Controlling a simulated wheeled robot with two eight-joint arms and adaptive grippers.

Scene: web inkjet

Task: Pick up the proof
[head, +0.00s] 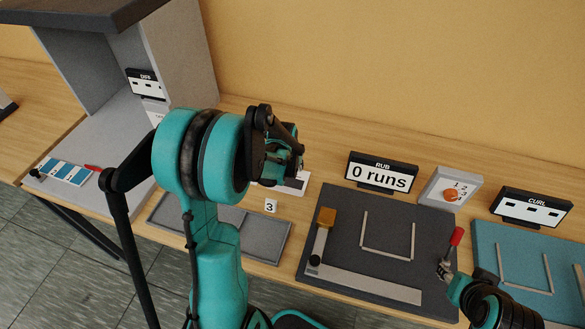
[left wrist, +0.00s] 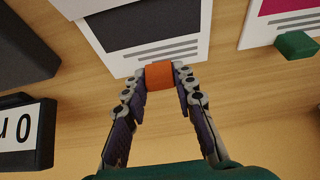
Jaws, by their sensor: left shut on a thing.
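The proof (left wrist: 128,52), a white sheet with a dark picture and grey text lines, lies on the wood table in the left wrist view. An orange block (left wrist: 159,75) sits at its edge. My left gripper (left wrist: 160,72) is shut on this block. In the head view the left gripper (head: 285,150) hides much of the sheet, and a white corner (head: 303,177) shows beneath it. My right gripper (head: 447,268) is at the lower right, close to a red-tipped thing (head: 456,237). I cannot tell whether its fingers are open or shut.
A second sheet (left wrist: 285,15) with a magenta picture and a green block (left wrist: 296,45) lies beside the proof. A "0 runs" display (head: 381,174) stands behind a dark mat (head: 340,250). A grey tray (head: 262,243) and a grey booth (head: 75,65) are at left.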

